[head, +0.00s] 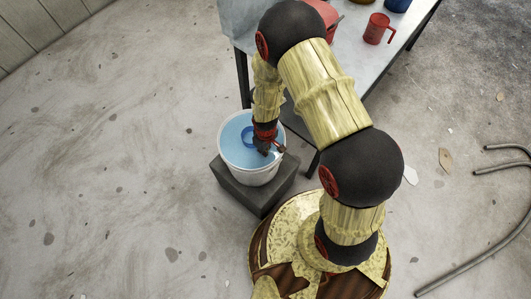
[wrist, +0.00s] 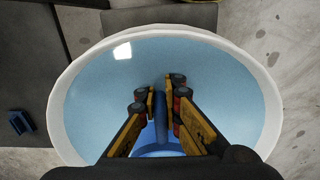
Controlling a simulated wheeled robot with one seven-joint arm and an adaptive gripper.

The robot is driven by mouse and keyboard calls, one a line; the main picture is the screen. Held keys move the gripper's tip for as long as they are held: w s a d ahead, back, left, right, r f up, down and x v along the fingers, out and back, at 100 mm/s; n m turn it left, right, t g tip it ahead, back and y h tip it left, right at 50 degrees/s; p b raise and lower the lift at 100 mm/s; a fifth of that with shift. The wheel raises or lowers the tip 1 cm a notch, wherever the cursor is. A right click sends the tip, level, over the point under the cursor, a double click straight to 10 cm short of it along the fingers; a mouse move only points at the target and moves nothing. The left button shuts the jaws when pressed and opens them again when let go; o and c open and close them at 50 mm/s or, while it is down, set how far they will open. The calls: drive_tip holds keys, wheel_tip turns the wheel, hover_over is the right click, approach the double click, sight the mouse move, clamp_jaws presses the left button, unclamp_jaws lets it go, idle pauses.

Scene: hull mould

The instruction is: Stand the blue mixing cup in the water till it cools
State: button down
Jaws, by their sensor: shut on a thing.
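In the wrist view part of the cup (wrist: 157,151) shows low between my fingers. My gripper (head: 264,149) reaches down into the bucket from above. In the wrist view my gripper (wrist: 160,97) is shut on a narrow upright blue part of the cup, which looks like its handle. The cup's underside is hidden, so I cannot tell whether it touches the bucket's bottom.
The bucket stands on a dark block (head: 262,193) on the concrete floor. A grey table (head: 350,50) beside it holds a red cup (head: 377,30) and another blue container (head: 397,4). Bent metal rods (head: 470,275) lie at right. The floor at left is clear.

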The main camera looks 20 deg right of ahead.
drive_tip(key=shift+r, duration=0.1)
drive_tip(key=shift+f, duration=0.2)
drive_tip(key=c, duration=2)
unclamp_jaws()
